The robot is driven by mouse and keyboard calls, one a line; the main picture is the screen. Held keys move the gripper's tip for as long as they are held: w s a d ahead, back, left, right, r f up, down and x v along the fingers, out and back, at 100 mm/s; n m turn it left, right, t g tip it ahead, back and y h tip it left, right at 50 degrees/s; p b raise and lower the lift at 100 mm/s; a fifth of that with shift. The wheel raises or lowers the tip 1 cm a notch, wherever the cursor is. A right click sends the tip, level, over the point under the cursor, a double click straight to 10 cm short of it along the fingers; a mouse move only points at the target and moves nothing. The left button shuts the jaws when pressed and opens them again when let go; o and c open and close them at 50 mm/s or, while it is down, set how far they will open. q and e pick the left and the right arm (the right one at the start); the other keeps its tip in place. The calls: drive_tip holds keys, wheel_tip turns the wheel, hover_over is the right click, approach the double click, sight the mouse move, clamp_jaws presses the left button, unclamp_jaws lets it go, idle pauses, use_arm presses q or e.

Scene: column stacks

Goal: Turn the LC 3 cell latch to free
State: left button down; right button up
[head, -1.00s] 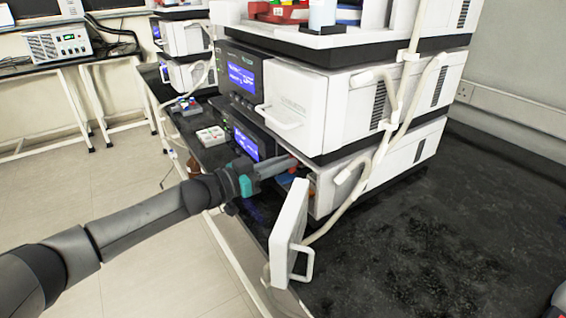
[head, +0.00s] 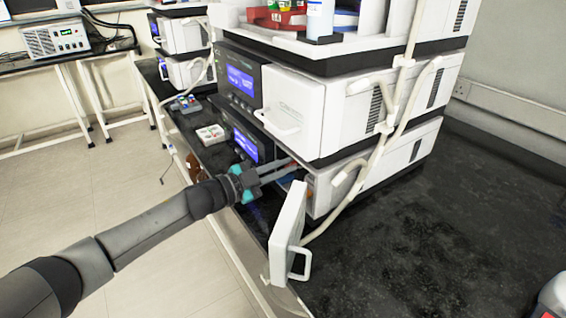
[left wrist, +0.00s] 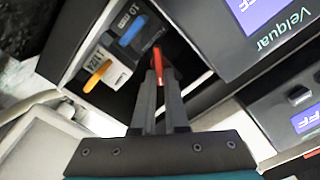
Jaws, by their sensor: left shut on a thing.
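In the left wrist view, my left gripper (left wrist: 158,75) is shut on a narrow red lever (left wrist: 157,65) inside an open bay. The fingertips are partly hidden there. My right gripper is not in view.
The upper unit's white door (head: 297,105) is closed above my gripper. Pale tubes (head: 385,130) run down the stack's side. The black bench (head: 430,230) is clear at right, except for a cut-off grey and red thing (head: 552,295) at the corner.

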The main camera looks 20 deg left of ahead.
use_arm(q)
drive_tip(key=shift+s+d+f+m+b, duration=0.1)
drive_tip(key=shift+f+m+b, duration=0.1)
drive_tip(key=shift+m, duration=1.5)
drive_tip(key=shift+d+f+m+b, duration=0.15)
drive_tip(key=shift+m+b, duration=0.1)
drive_tip(key=shift+m, duration=1.45)
drive_tip(key=shift+s+a+f+m+b, duration=0.1)
drive_tip(key=shift+f+m+b, duration=0.1)
drive_tip(key=shift+m, duration=1.5)
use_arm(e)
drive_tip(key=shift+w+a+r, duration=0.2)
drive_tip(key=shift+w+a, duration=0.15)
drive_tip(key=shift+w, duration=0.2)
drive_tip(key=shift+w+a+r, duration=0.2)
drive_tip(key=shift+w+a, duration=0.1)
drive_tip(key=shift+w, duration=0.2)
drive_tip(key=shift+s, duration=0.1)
use_arm(q)
drive_tip(key=c, duration=0.9)
unclamp_jaws()
drive_tip(key=shift+c, duration=0.2)
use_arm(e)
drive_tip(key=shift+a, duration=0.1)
